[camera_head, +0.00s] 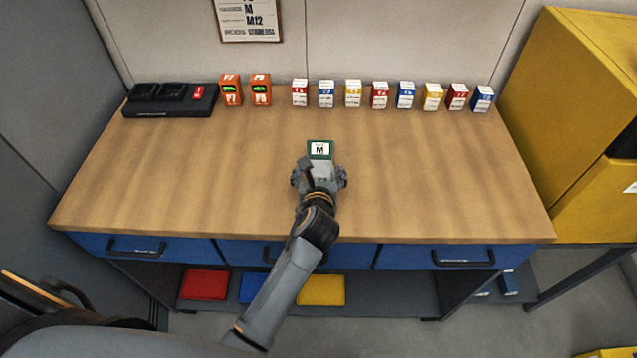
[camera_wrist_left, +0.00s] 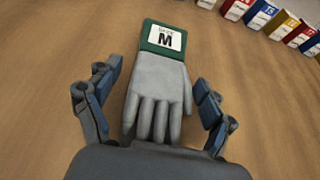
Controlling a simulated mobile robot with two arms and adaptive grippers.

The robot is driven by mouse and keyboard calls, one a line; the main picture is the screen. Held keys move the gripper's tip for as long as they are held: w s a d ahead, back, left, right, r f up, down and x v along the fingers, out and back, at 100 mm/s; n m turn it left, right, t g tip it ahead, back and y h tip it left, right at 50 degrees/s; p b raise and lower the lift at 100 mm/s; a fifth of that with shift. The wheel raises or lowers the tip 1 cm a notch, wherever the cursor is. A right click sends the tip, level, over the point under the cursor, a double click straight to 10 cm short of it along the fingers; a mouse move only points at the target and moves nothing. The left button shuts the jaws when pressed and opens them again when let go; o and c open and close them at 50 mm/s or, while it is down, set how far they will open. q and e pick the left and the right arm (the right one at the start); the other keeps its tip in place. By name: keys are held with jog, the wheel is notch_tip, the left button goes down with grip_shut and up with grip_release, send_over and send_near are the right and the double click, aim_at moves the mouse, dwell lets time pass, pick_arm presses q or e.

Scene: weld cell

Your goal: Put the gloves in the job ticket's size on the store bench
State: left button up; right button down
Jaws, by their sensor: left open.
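A pair of grey gloves with a green cuff marked M (camera_head: 320,149) lies on the wooden store bench (camera_head: 430,180), near its middle. In the left wrist view the gloves (camera_wrist_left: 160,92) lie flat with the cuff pointing away from me. My left gripper (camera_head: 319,178) is open, with one finger on each side of the gloves; it also shows in the left wrist view (camera_wrist_left: 155,100). A gap shows between the gloves and each finger. The job ticket (camera_head: 250,18) hangs on the back wall and reads M and M12; its top is cut off. My right gripper is not seen.
A black charger (camera_head: 170,100), two orange battery-like blocks (camera_head: 231,90) and a row of several small coloured boxes (camera_head: 380,95) stand along the bench's back. A yellow cabinet (camera_head: 560,90) is at the right. Red, blue and yellow items (camera_head: 205,284) lie on the shelf below. Both sides of the bench top are clear.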

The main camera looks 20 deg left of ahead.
pick_arm(q)
jog(key=v, duration=0.9)
jog(key=shift+s+d, duration=0.1)
jog(key=shift+s, duration=0.25)
jog(key=shift+s+d+r, duration=0.1)
jog(key=shift+s+r, duration=0.1)
jog(key=shift+s, duration=0.15)
